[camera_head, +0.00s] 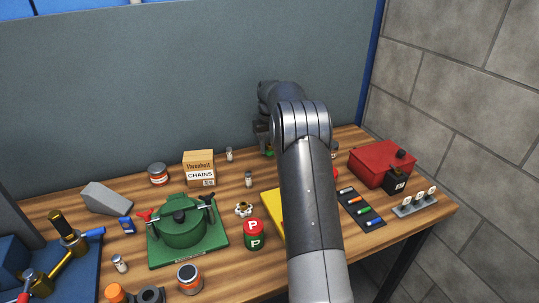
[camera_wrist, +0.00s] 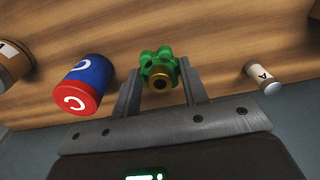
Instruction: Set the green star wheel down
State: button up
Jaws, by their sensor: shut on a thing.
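The green star wheel (camera_wrist: 160,64) shows in the wrist view, a lobed green knob with a brass hub facing the camera. My gripper (camera_wrist: 160,78) is shut on it, with one finger on each side. In the head view my gripper (camera_head: 263,141) is at the back of the wooden bench (camera_head: 330,147), mostly hidden behind my arm. Only a small bit of green shows there. I cannot tell whether the wheel touches the bench or hangs just above it.
In the wrist view a blue and red can marked C (camera_wrist: 83,85) is close left, and a small white bottle marked A (camera_wrist: 262,78) stands right. A chains box (camera_head: 199,168), green pot (camera_head: 182,222) and red case (camera_head: 380,163) stand on the bench. Bare wood surrounds the wheel.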

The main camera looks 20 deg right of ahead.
aim_at(269, 161)
jog(key=shift+f, duration=2.05)
jog(key=shift+f, duration=0.1)
jog(key=o, duration=1)
jog(key=shift+c, duration=0.2)
